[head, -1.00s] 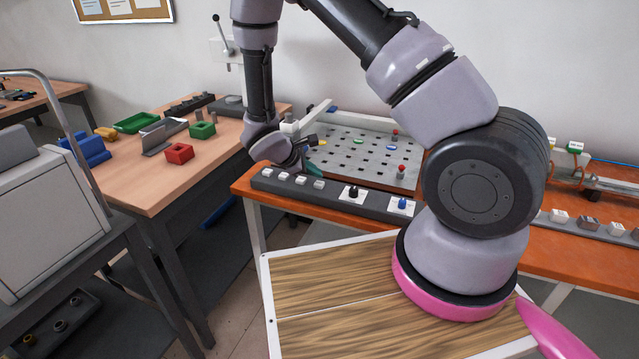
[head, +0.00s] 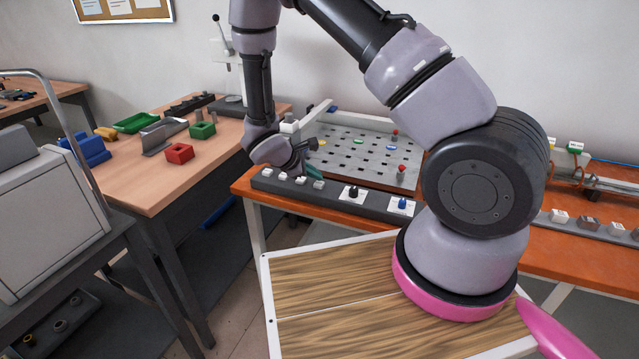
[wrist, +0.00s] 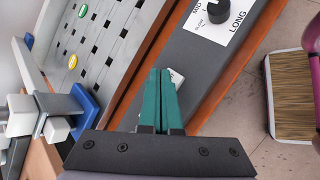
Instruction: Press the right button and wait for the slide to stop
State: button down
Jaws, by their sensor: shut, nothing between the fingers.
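A grey control strip (head: 333,196) runs along the front edge of the orange bench. It carries several white buttons at its left part; the rightmost white button (head: 318,185) is just below my fingertips. My gripper (head: 317,174) points down at it with its green fingers shut and empty. In the wrist view the closed green fingertips (wrist: 160,72) lie over the strip (wrist: 193,62), and part of a white button (wrist: 177,78) shows beside them. The fingers hide the rest; I cannot tell whether they touch it.
Behind the strip is a perforated plate (head: 350,155) with coloured pieces and a white rail. Right of the buttons are a black knob (head: 353,191) and a blue knob (head: 402,204). A blue block (wrist: 85,104) shows near my gripper in the wrist view.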

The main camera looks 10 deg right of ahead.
aim_at(315, 184)
jog(key=shift+f, duration=0.55)
dwell(0.7)
jog(key=shift+r, duration=4)
